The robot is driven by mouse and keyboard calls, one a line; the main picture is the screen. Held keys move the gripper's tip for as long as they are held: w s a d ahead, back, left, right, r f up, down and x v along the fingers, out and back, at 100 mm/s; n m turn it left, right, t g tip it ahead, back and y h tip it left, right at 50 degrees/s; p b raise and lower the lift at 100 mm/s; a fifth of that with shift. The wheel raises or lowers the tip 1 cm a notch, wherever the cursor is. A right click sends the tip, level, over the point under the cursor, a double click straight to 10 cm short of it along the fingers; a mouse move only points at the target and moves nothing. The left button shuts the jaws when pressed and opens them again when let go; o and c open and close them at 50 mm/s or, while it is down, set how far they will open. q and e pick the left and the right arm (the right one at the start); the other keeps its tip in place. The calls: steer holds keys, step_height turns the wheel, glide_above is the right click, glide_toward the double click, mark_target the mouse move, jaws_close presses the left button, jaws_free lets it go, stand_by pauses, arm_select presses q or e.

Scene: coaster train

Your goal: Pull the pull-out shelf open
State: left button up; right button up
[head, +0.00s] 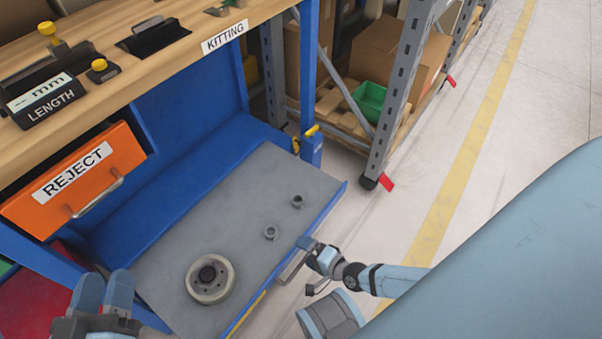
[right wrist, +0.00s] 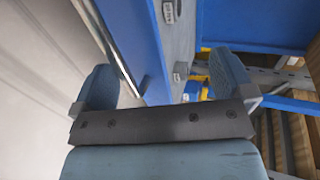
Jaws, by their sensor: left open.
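The pull-out shelf (head: 235,220) is a grey plate with a blue front edge, extending out from the blue bench in the head view. Its metal bar handle (head: 292,268) is on the front edge and also shows in the right wrist view (right wrist: 112,48). My right gripper (head: 316,266) is at the handle; in the right wrist view its fingers (right wrist: 163,82) are wide apart, with the bar between them, nearer the left finger. Contact cannot be told. My left gripper (head: 104,292) is open and empty at the lower left, left of the shelf.
A round flanged wheel (head: 210,278) and two nuts (head: 271,232) lie on the shelf. An orange REJECT drawer (head: 75,180) is under the wooden worktop (head: 150,75). A storage rack (head: 392,95) stands behind to the right.

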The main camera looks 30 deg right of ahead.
steer(key=shift+t, duration=0.9)
steer(key=w+r, duration=0.1)
steer(key=r, duration=0.2)
steer(key=w+r, duration=0.1)
steer(key=r, duration=0.3)
steer(key=w+a+r+p, duration=0.1)
steer(key=r, duration=0.3)
steer(key=shift+a+r, duration=0.1)
steer(key=shift+r, duration=0.15)
steer(key=c, duration=0.8)
arm_select(q)
steer(key=shift+t, duration=0.8)
steer(key=r, duration=0.1)
steer(key=r+p, duration=0.1)
steer(key=r, duration=0.1)
steer(key=s+a+r, duration=0.1)
steer(key=r, duration=0.1)
steer(key=shift+a+p, duration=0.1)
steer(key=shift+p, duration=0.3)
arm_select(e)
steer(key=shift+y, duration=0.3)
steer(key=r, duration=0.4)
steer(key=shift+s+a, duration=0.2)
steer(key=shift+s, duration=0.1)
